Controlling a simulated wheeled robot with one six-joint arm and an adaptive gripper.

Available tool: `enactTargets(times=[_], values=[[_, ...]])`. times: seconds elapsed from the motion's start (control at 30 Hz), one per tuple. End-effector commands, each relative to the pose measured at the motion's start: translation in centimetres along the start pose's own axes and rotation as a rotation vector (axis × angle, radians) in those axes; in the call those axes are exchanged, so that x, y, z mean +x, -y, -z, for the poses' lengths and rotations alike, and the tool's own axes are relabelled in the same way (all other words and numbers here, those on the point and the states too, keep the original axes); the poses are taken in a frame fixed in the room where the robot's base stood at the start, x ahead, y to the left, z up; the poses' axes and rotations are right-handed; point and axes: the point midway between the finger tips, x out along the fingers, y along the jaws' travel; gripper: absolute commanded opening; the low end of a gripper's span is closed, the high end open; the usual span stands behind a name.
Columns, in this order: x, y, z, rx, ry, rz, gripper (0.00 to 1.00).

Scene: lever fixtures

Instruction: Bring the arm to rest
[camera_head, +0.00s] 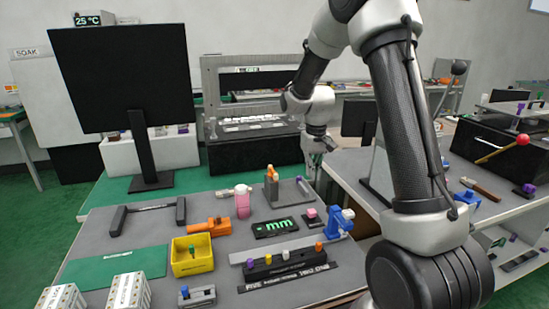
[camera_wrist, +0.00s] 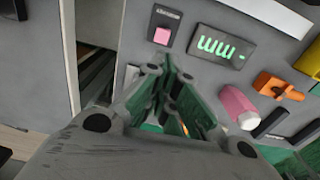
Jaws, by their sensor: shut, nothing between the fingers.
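My arm reaches over the grey bench (camera_head: 110,255), with my gripper (camera_head: 319,157) hanging above its far right part. In the wrist view my gripper (camera_wrist: 165,72) has its fingertips together, with nothing between them. An orange lever on a grey bracket (camera_head: 272,188) stands to the gripper's left in the head view. A black display with green marks (camera_head: 275,228) and a pink-topped block (camera_head: 311,215) lie nearer the camera. The display (camera_wrist: 222,45) and the pink block (camera_wrist: 163,36) also show past the fingers in the wrist view.
A pink bottle (camera_head: 242,205), an orange fixture (camera_head: 204,228), a yellow bin (camera_head: 191,263) and a blue fixture (camera_head: 340,222) stand on the bench. A black peg rack (camera_head: 287,268) lies near its front. A monitor (camera_head: 124,80) stands at the back left. Another table stands right.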

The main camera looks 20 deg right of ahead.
Motion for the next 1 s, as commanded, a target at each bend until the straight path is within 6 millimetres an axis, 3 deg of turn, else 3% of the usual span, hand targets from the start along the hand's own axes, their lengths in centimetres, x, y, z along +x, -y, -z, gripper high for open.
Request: enactTargets(times=[0.17, 0.27, 0.7, 0.9, 1.0], values=[[0.4, 0.0, -1.3, 0.000, 0.041, 0.000, 0.00], [1.0, 0.0, -4.3, 0.001, 0.107, 0.000, 0.00], [-11.0, 0.1, -20.4, 0.002, 0.019, 0.002, 0.00], [-14.6, 0.1, -26.9, 0.002, -0.127, 0.003, 0.00], [-15.8, 0.1, -28.9, 0.001, -0.210, 0.003, 0.00]])
